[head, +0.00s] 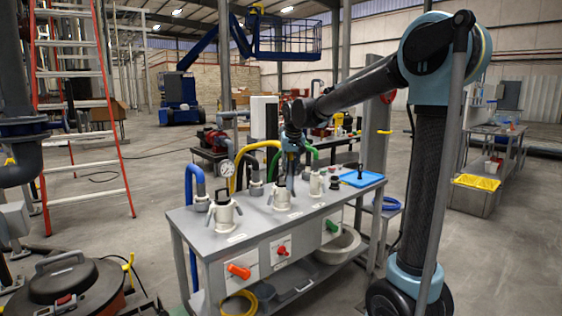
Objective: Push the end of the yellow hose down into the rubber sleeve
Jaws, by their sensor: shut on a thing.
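The yellow hose (256,146) rises behind the grey bench and arches over to the right towards my gripper (290,178). My gripper points down above the back part of the bench top and is shut on the hose near its end. The fingertips are small, and the end of the hose is hard to make out. A pale fitting with a dark top (281,197) stands just in front of and below my gripper. Which part is the rubber sleeve, and whether the hose end touches it, I cannot tell.
The bench top (205,228) also carries a pale fitting at left (224,212), another at right (315,183) and a blue tray (360,177). A blue hose (191,180) and a green hose (310,150) flank the yellow one. Coloured handles stick out of the front.

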